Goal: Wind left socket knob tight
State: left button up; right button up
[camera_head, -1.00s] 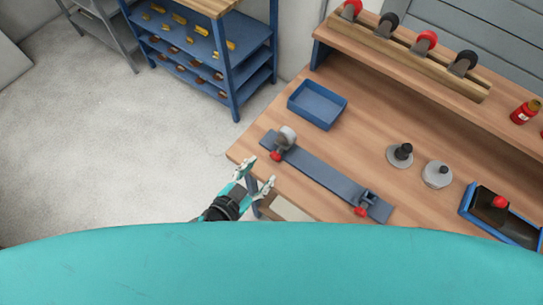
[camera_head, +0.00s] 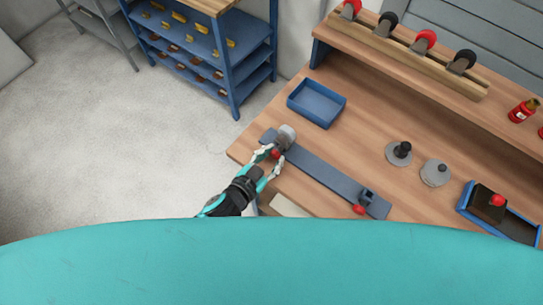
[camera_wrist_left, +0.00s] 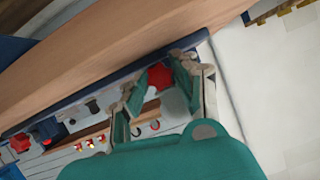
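A long blue-grey bar (camera_head: 325,178) lies on the workbench with a socket at each end. The left socket holds a grey round part (camera_head: 287,135), and its red knob (camera_head: 275,154) faces the bench's near edge. My left gripper (camera_head: 270,161) is at this knob, one finger on each side of it. In the left wrist view the knob (camera_wrist_left: 160,77) shows between the spread fingers (camera_wrist_left: 157,88), with no clear contact. The right socket (camera_head: 368,196) looks empty and has its own red knob (camera_head: 359,209). My right gripper is not in view.
A blue tray (camera_head: 317,104) stands behind the bar. A raised shelf (camera_head: 400,66) runs along the back. Floor lies left of the bench.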

pick_arm(q)
grip_shut()
jog(key=m+b, duration=0.1)
jog(key=m+t+y+b, duration=0.1)
jog(key=shift+s+d+f+m, duration=0.1)
jog(key=shift+s+f+m, duration=0.1)
jog(key=shift+m, duration=0.1)
jog(key=shift+r+m+t+y+b, duration=0.1)
jog(key=shift+m+t+y+b, duration=0.4)
jog(key=shift+m+b, duration=0.5)
jog(key=o, duration=0.6)
grip_release()
jog(key=shift+o, duration=0.2)
